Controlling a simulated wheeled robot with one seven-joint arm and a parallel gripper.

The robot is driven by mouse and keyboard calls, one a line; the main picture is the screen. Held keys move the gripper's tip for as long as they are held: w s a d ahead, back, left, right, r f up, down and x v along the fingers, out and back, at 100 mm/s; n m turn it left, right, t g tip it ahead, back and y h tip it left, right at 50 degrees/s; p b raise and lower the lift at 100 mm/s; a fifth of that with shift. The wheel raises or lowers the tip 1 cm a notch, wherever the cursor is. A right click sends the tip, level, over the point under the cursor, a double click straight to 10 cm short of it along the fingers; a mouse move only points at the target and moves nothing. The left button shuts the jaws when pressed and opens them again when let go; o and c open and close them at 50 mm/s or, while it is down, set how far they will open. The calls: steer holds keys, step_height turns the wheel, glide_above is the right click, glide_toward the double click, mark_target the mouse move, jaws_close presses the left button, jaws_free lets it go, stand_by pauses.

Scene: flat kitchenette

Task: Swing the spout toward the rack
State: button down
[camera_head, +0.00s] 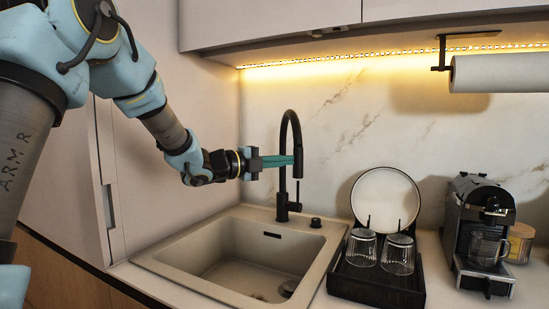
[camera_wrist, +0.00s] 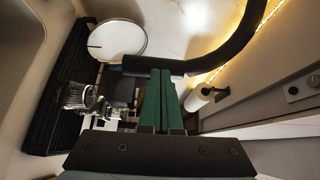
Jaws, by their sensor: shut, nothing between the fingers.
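The black gooseneck faucet stands behind the sink; its spout (camera_head: 298,150) arches over and its end hangs down over the sink's back edge. In the wrist view the spout (camera_wrist: 200,66) crosses just beyond my fingertips. My gripper (camera_head: 290,160) is shut and empty, its green fingers level and reaching from the left to the hanging part of the spout. It also shows in the wrist view (camera_wrist: 161,75). I cannot tell whether the fingertips touch the spout. The black rack (camera_head: 375,291), right of the sink, holds a white plate and two upside-down glasses; it shows in the wrist view (camera_wrist: 58,98).
The beige sink (camera_head: 160,266) is below my gripper. A coffee machine (camera_head: 480,225) stands right of the rack, and a paper towel roll (camera_head: 500,73) hangs under the upper cabinets. The wall behind the faucet is close. The air above the sink basin is free.

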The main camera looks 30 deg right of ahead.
stand_by(0.3)
steer(key=shift+s+d+b, duration=0.45)
steer(key=shift+d+b, duration=0.25)
steer(key=shift+b, duration=0.4)
steer(key=shift+a, duration=0.1)
